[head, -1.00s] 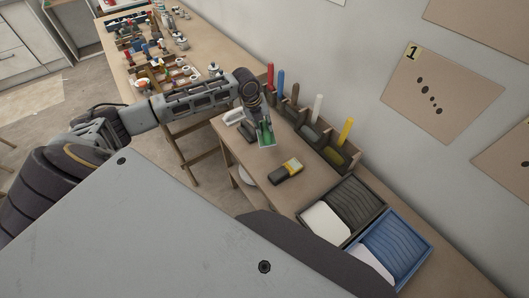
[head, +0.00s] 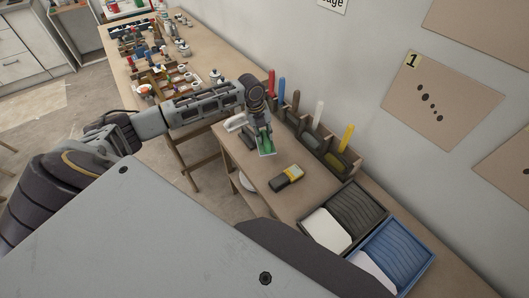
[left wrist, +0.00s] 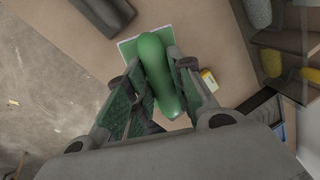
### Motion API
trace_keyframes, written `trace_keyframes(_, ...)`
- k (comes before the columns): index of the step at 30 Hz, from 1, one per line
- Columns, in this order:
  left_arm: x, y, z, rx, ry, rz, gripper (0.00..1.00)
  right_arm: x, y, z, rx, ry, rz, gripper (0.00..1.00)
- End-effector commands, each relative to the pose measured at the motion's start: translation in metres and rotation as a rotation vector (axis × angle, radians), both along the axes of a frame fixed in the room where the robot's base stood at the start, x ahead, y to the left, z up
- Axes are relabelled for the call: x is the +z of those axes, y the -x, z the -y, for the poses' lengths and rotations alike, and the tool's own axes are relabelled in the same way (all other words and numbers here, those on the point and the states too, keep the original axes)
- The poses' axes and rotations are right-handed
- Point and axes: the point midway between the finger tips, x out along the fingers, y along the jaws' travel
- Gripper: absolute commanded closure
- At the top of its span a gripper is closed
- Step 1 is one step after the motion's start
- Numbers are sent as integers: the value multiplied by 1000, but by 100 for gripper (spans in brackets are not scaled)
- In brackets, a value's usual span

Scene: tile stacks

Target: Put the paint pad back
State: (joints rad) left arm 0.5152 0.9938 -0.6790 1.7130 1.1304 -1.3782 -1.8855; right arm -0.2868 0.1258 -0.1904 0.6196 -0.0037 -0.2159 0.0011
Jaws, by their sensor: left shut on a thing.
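A wooden rack (head: 357,164) along the wall has tools with red, blue, brown, white and yellow handles. My right gripper is out of view.
A yellow and black block (head: 287,178) lies on the bench (head: 262,172) in front of the rack. A dark block (head: 247,138) and a white item (head: 235,122) lie left of the pad. Dark (head: 375,224) and blue (head: 430,257) trays stand at the near right.

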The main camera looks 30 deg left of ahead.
Motion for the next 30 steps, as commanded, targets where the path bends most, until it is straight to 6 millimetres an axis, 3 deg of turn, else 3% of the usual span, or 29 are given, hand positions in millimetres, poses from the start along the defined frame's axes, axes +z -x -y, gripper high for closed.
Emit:
trace_keyframes(10,-45,0,1,1,1,-1,96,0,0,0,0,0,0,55)
trace_keyframes(25,-54,0,0,0,0,0,96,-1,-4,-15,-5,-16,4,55)
trace_keyframes(30,-68,1,0,1,0,0,96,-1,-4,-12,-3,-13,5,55)
